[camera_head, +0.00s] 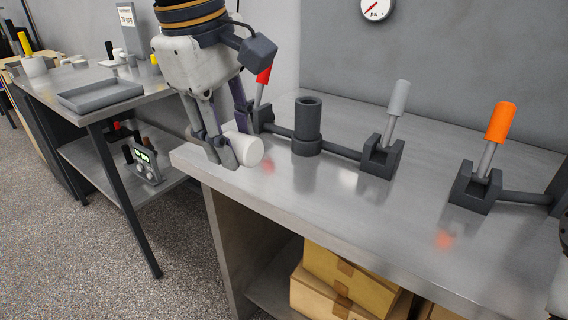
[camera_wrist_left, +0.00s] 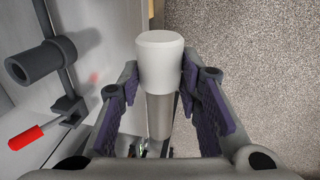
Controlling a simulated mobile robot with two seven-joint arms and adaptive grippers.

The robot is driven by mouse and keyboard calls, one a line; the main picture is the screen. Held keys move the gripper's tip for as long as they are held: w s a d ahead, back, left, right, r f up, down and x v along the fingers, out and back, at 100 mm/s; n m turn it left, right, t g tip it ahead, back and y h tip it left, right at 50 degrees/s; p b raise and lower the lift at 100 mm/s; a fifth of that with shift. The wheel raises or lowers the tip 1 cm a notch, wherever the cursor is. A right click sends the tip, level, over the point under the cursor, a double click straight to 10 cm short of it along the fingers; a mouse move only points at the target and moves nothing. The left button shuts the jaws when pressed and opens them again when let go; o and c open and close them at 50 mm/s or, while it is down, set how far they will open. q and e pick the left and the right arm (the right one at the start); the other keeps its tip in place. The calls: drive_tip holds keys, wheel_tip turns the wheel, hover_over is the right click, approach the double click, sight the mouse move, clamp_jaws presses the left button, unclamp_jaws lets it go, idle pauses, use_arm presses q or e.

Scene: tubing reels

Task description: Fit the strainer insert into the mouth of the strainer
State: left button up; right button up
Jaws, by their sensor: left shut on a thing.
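The strainer insert has a white cap (camera_head: 250,149) and a grey cylindrical body, seen in the left wrist view (camera_wrist_left: 159,113). My left gripper (camera_head: 236,144) is shut on it above the near left edge of the bench; its fingers also show in the left wrist view (camera_wrist_left: 160,85). The insert is tilted close to lying flat, white end toward the right in the head view. The strainer is a dark upright hollow cylinder (camera_head: 307,128) on the pipe, open at the top, right of the gripper and apart from it. It also shows in the left wrist view (camera_wrist_left: 40,60).
Valves with a red handle (camera_head: 264,75), a grey handle (camera_head: 398,98) and an orange handle (camera_head: 500,121) stand along the pipe. The bench front (camera_head: 330,215) is clear. A side table with a grey tray (camera_head: 100,95) is at left. Cardboard boxes (camera_head: 335,285) sit below.

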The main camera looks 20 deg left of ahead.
use_arm(q)
drive_tip(key=shift+s, duration=0.15)
drive_tip(key=w+d+f, duration=0.2)
drive_tip(key=w+f, duration=0.2)
drive_tip(key=w, duration=0.5)
hover_over(286, 179)
drive_tip(key=s, duration=0.2)
drive_tip(key=f, duration=0.5)
drive_tip(key=shift+a+f+b, duration=0.1)
drive_tip(key=shift+a+b, duration=0.2)
drive_tip(key=shift+w+d+f, duration=0.1)
drive_tip(key=shift+w+f, duration=0.15)
drive_tip(key=x, duration=0.3)
clamp_jaws()
use_arm(e)
drive_tip(key=shift+s+f, duration=0.3)
drive_tip(key=shift+s, duration=0.2)
use_arm(q)
drive_tip(key=o, duration=1.2)
unclamp_jaws()
drive_tip(key=shift+f, duration=0.2)
